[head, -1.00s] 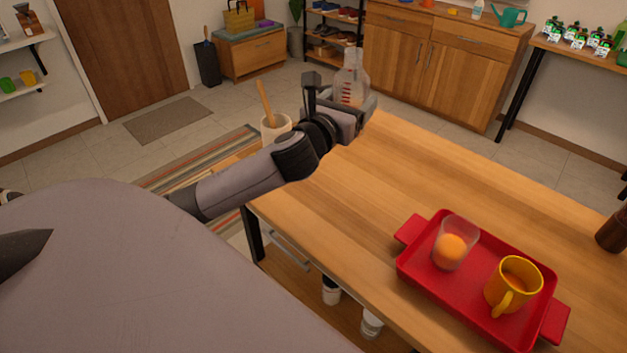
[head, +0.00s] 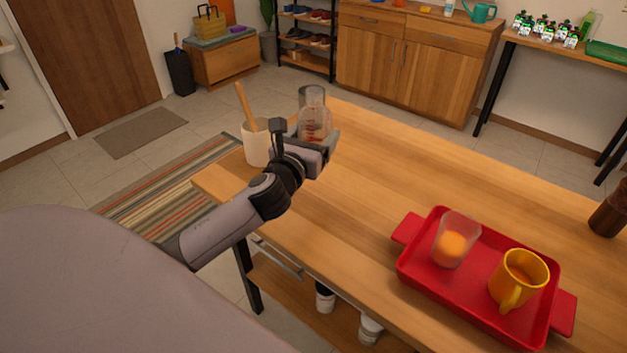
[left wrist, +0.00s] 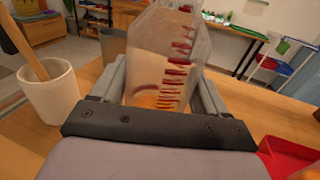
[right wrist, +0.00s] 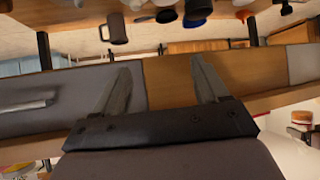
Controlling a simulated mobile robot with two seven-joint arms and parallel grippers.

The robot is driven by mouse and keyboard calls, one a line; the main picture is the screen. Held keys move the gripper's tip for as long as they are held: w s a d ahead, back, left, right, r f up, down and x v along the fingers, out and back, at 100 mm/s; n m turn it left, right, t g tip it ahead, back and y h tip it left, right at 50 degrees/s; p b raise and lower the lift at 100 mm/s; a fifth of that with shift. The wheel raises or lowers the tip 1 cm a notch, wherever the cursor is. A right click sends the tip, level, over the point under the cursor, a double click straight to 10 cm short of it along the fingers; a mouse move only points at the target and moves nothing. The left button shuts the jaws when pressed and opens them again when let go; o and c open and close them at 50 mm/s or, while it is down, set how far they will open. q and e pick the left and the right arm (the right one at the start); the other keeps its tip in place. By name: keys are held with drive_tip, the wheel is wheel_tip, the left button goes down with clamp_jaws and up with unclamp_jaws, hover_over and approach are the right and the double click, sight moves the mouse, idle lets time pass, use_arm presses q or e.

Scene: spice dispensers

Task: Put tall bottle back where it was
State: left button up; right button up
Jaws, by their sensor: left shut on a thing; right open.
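The tall bottle (head: 315,124) is clear with red markings. My left gripper (head: 318,143) is shut around its body and holds it at the far left corner of the wooden table. In the left wrist view the bottle (left wrist: 172,60) stands between the two fingers (left wrist: 162,92), with its top cut off by the frame. I cannot tell whether its base touches the table. My right gripper (right wrist: 161,72) is open and empty in the right wrist view; it is not in the head view.
A white crock (head: 257,145) with a wooden utensil stands left of the bottle. A grey container (left wrist: 113,44) is close behind it. A red tray (head: 408,262) with a glass (head: 453,240) and yellow mug (head: 517,280) sits right. The table (head: 370,180) between is clear.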

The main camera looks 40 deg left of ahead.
use_arm(q)
wheel_tip(320, 180, down, 6)
drive_tip(key=shift+f+b, duration=0.1)
drive_tip(key=shift+b, duration=0.8)
wheel_tip(320, 180, down, 4)
drive_tip(key=shift+r+b, duration=0.25)
drive_tip(key=shift+b, duration=0.65)
drive_tip(key=shift+f, duration=0.35)
drive_tip(key=shift+r, duration=0.1)
drive_tip(key=o, duration=1.4)
drive_tip(key=shift+f, duration=0.2)
drive_tip(key=shift+r, duration=0.1)
